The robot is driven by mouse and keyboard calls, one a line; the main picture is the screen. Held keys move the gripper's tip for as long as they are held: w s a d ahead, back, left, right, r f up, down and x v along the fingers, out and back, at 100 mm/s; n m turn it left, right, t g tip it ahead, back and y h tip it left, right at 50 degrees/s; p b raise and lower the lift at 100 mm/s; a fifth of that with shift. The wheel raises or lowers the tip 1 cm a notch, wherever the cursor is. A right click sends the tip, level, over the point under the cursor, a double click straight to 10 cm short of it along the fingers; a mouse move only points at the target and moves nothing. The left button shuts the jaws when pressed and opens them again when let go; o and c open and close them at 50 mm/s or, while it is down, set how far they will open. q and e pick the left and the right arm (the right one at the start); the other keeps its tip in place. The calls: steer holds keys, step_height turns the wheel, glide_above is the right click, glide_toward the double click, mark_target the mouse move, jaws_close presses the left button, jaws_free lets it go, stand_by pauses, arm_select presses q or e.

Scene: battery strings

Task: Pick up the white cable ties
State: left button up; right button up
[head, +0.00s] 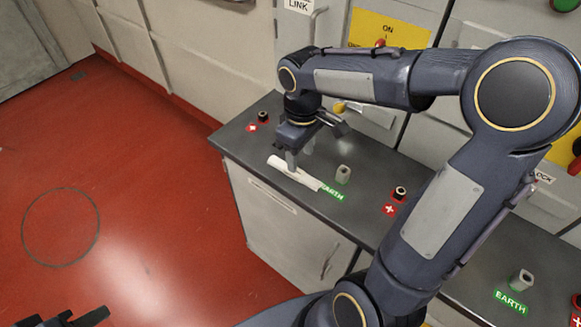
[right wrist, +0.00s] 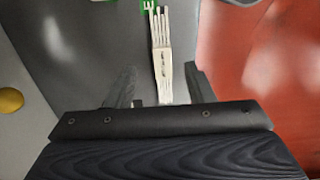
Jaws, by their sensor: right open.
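The white cable ties (head: 301,179) lie as a narrow bundle on the grey counter, near its front edge and beside a green EARTH label. In the right wrist view the bundle (right wrist: 162,55) runs lengthwise, with its near part between the two fingers. My right gripper (head: 312,143) is over the ties with its fingers spread; it also shows in the right wrist view (right wrist: 161,82). The fingers stand apart on either side of the bundle. Part of my left gripper (head: 84,318) shows at the bottom left edge, far from the ties.
The grey counter (head: 262,148) carries a grey terminal post (head: 343,174) close to the ties and black terminals (head: 400,192) with red plus labels. A second grey post (head: 521,279) stands farther right. Wall panels rise behind. The red floor (head: 140,190) at left is clear.

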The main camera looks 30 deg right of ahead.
mark_target(298, 172)
steer(key=f, duration=0.5)
steer(key=shift+w+a+f, duration=0.15)
steer(key=shift+a+f, duration=0.05)
steer(key=shift+c, duration=0.2)
jaws_close()
